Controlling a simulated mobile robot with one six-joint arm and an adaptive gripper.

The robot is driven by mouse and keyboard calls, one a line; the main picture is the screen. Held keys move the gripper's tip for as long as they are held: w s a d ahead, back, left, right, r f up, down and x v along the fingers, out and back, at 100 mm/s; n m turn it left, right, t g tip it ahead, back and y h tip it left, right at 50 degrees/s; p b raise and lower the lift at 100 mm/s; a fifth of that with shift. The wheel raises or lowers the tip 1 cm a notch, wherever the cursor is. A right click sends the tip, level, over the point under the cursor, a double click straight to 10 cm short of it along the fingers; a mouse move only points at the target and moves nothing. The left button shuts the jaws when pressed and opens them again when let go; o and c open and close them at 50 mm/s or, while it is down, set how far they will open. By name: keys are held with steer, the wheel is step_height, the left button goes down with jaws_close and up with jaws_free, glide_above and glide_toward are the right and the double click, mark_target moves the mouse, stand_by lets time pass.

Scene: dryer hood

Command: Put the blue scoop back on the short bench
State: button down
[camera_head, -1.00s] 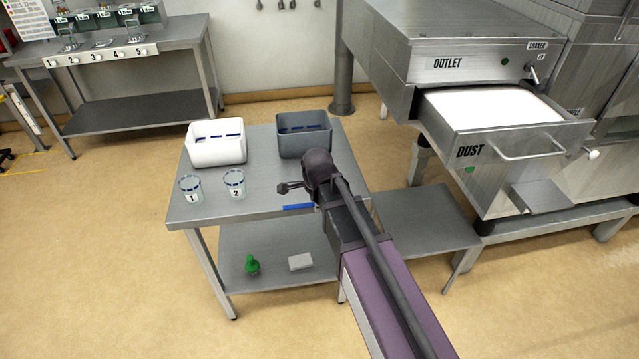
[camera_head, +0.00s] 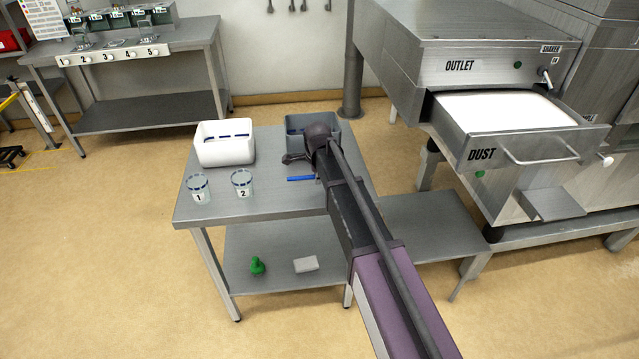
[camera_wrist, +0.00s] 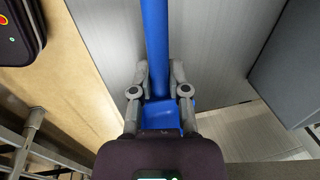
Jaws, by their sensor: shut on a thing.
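The blue scoop (camera_head: 300,178) shows as a short blue bar over the short bench (camera_head: 265,207), in front of the grey bin. In the wrist view the scoop (camera_wrist: 156,40) has a long straight handle and a blue part close to my gripper's palm. My gripper (camera_wrist: 159,75) is shut on the scoop, one finger on each side. The grey bench top (camera_wrist: 108,35) lies beneath it; I cannot tell whether the scoop touches it. In the head view my arm hides part of the grey bin and most of the gripper.
A white bin (camera_head: 224,152) and the grey bin (camera_head: 296,124) stand at the bench's back. Beakers 1 (camera_head: 198,188) and 2 (camera_head: 242,183) stand front left. A green object (camera_head: 257,266) and a pale block (camera_head: 305,264) lie on the lower shelf. The dust drawer (camera_head: 520,150) is open at right.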

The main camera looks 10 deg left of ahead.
mark_target(317, 188)
steer(key=shift+w, duration=0.1)
steer(key=shift+w+a, duration=0.1)
steer(key=shift+w, duration=0.15)
steer(key=shift+w+a+f+b, duration=0.1)
steer(key=shift+w+f+b, duration=0.2)
steer(key=shift+f+b, duration=1.5)
steer(key=shift+f, duration=0.1)
steer(key=c, duration=0.6)
jaws_free()
steer(key=r+p, duration=0.4)
steer(key=s+r+p, duration=0.1)
steer(key=r+p, duration=0.3)
steer(key=s+r+p, duration=0.1)
steer(key=r+p, duration=0.2)
steer(key=r, duration=0.1)
steer(key=shift+s+d+p, duration=0.15)
steer(key=shift+d+p, duration=0.05)
steer(key=shift+p, duration=0.2)
